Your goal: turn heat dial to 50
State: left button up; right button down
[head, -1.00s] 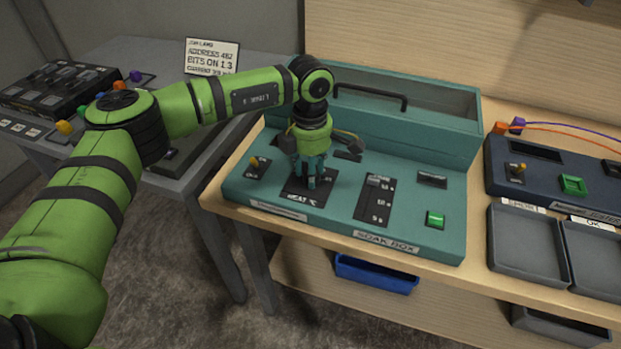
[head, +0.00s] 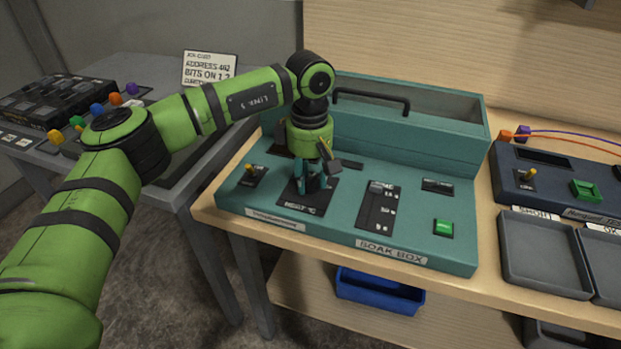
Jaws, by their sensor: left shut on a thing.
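The teal soak box (head: 420,225) stands on the wooden bench. Its heat dial sits on a black plate (head: 306,203) marked "HEAT °C" at the panel's left middle. My left gripper (head: 312,186) points down over this plate and is shut on the heat dial. The fingers cover most of the dial, so its pointer and setting cannot be read. My right gripper is not in view.
A toggle switch (head: 249,174) stands left of the dial. A time slider (head: 378,205) and a green button (head: 444,228) lie to the right. A black handle (head: 371,97) rises behind. Grey trays (head: 540,265) stand at the right.

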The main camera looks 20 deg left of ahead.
pick_arm(q)
jog(key=shift+a+f+m, duration=0.15)
jog(key=shift+a+m, duration=0.1)
jog(key=shift+m, duration=0.05)
dwell(0.4)
jog(key=o, duration=1.1)
jog(key=shift+o, duration=0.2)
jog(key=shift+a, duration=0.1)
jog(key=shift+d+r, duration=0.2)
jog(key=shift+r, duration=0.3)
notch_tip(320, 180, up, 11)
jog(key=shift+a, duration=0.15)
